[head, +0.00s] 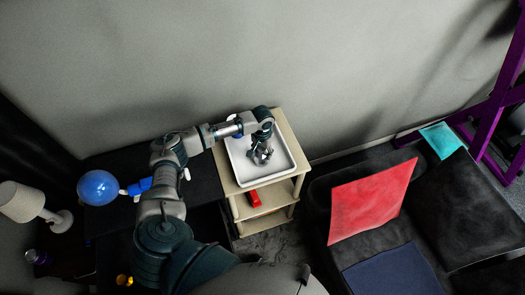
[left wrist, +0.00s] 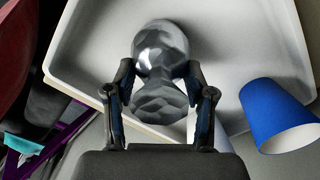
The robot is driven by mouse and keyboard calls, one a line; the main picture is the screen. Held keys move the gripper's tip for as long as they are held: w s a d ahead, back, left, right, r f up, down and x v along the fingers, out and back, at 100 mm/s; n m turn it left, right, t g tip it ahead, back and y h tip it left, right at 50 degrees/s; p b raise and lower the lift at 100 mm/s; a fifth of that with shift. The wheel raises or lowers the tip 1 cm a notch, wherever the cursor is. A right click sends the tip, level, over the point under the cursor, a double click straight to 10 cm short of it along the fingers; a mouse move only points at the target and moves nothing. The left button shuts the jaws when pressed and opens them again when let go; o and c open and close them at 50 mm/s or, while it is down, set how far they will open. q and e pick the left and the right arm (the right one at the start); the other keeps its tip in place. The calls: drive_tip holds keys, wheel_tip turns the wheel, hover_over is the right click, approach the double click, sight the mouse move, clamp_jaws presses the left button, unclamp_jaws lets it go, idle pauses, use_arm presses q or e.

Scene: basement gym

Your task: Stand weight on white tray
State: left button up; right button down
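The weight (left wrist: 160,50) is a faceted silver-grey dumbbell shape with two thick ends and a narrower middle. My left gripper (left wrist: 160,72) has one finger on each side of it near the middle and appears shut on it. In the head view the left gripper (head: 261,156) and the small grey weight (head: 262,152) are over the white tray (head: 277,174). The tray is square with raised walls and lies on a small wooden shelf stand. I cannot tell whether the weight touches the tray floor. My right gripper is not in view.
A blue cup-like object (left wrist: 272,112) is at the right in the wrist view, beside the gripper. A red object (head: 254,199) is on the stand's lower shelf. A dark table with a blue ball (head: 98,187) is left; padded seats with a red cushion (head: 368,200) are right.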

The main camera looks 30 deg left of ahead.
use_arm(q)
drive_tip(key=o, duration=0.4)
drive_tip(key=shift+s, duration=0.1)
drive_tip(key=shift+r, duration=0.1)
wheel_tip(320, 180, up, 12)
drive_tip(key=shift+f+b, duration=0.1)
drive_tip(key=shift+b, duration=0.2)
idle(0.3)
